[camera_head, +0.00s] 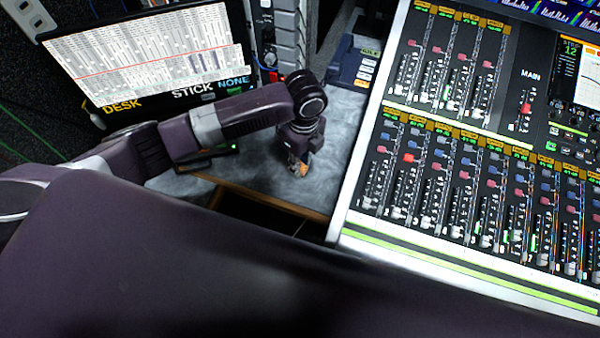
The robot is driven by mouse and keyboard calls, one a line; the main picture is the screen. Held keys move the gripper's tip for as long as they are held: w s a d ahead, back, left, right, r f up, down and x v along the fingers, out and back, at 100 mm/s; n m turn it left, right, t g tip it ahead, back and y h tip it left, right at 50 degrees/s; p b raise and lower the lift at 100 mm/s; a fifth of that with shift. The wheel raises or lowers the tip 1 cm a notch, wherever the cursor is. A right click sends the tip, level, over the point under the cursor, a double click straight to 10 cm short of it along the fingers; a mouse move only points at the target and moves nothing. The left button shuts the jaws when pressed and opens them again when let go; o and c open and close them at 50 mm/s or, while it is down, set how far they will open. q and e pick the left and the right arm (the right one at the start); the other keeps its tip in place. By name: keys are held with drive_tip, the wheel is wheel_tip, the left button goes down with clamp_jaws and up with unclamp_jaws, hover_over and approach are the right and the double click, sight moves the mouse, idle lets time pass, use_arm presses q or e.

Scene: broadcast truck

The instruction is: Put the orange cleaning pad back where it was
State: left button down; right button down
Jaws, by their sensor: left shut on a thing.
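My left gripper (299,168) reaches in from the left and points down over the grey desk surface (345,115), close to its front wooden edge. It is shut on the orange cleaning pad (303,169), of which only a small orange patch shows between and below the fingers. The rest of the pad is hidden by the gripper. I cannot tell whether the pad touches the desk. My right gripper is not in view.
A large mixing console (470,160) with faders fills the right side. A screen (150,60) marked DESK and STICK NONE stands at the back left. A blue-grey box (357,66) with labelled buttons is at the back. A dark flat device (215,157) lies left of the gripper.

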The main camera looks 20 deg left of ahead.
sight(300, 181)
use_arm(q)
drive_tip(key=shift+f, duration=3.05)
drive_tip(key=shift+f, duration=0.2)
drive_tip(key=c, duration=1.8)
unclamp_jaws()
drive_tip(key=r, duration=1.2)
drive_tip(key=shift+w+d+r, duration=0.2)
drive_tip(key=shift+w+r, duration=0.05)
